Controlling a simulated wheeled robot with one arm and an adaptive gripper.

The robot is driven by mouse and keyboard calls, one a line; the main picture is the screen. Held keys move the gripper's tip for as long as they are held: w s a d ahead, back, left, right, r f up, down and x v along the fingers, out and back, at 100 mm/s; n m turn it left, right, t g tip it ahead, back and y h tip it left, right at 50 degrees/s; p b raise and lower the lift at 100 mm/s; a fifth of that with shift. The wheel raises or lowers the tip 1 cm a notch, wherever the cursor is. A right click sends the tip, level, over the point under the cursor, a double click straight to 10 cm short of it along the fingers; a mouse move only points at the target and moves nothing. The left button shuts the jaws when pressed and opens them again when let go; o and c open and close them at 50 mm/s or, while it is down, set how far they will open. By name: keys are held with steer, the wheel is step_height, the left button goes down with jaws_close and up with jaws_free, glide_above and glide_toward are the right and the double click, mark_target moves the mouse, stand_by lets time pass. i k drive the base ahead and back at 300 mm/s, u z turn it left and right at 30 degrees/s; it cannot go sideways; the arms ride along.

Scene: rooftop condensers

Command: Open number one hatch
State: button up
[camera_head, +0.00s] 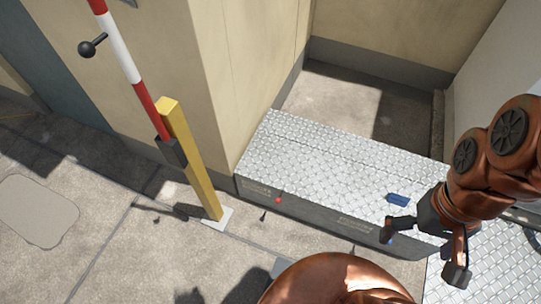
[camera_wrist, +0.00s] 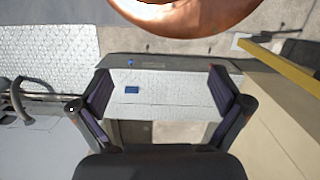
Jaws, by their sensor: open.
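A long low box with a bright diamond-plate top (camera_head: 310,155) stands against the beige wall in the head view. Its dark front carries a red knob (camera_head: 278,199) at left and a blue knob (camera_head: 388,240) at right. Two small labels there are too small to read, so I cannot tell which part is number one. A blue block (camera_head: 397,200) lies on the top at right; it also shows in the wrist view (camera_wrist: 131,90). My gripper (camera_head: 423,253) is open and empty near the box's right front, its fingers spread widely in the wrist view (camera_wrist: 160,106).
A yellow post (camera_head: 192,160) stands left of the box, beside a red-and-white barrier pole (camera_head: 122,50) with a black knob. Another diamond-plate surface (camera_head: 500,275) is at lower right. A curved dark handle (camera_wrist: 20,98) shows at left in the wrist view. Concrete floor lies open at left.

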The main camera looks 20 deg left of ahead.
mark_target(316, 176)
steer(key=u, duration=0.8)
steer(key=k, duration=0.5)
steer(key=u, duration=1)
